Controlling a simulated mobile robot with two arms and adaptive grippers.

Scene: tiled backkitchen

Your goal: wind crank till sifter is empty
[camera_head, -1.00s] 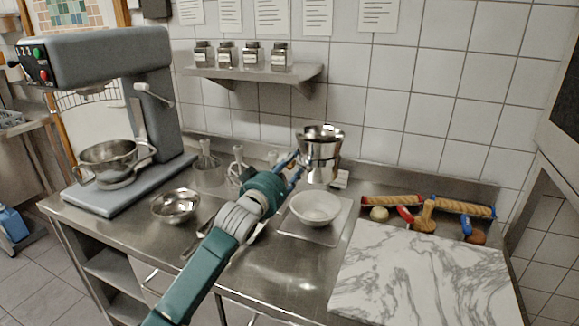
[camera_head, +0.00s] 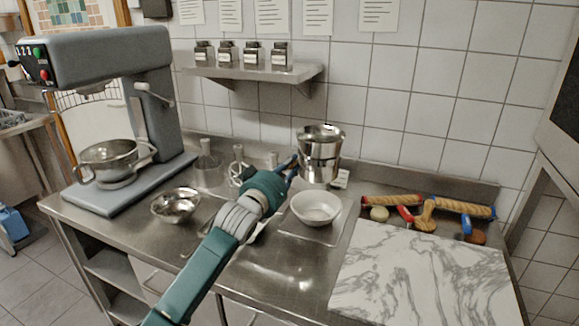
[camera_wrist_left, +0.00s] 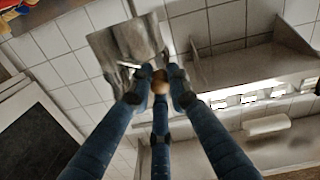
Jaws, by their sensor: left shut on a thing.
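The shiny metal sifter (camera_head: 320,160) is upright above a white bowl (camera_head: 316,207) on the counter. It also shows as a metal cylinder in the left wrist view (camera_wrist_left: 128,42). My left gripper (camera_head: 291,166) is at the sifter's left side. In the left wrist view its blue fingers (camera_wrist_left: 160,85) are closed around the small brown knob (camera_wrist_left: 160,76) of the crank. The crank arm is mostly hidden by the fingers. The sifter's contents cannot be made out, and no falling flour is visible. My right gripper is out of view.
A grey stand mixer (camera_head: 110,70) and a metal bowl (camera_head: 176,204) are at left. Whisk-like tools (camera_head: 238,165) stand behind my arm. A marble board (camera_head: 425,275) and rolling pins (camera_head: 392,201) lie at right. A shelf with jars (camera_head: 250,72) is above.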

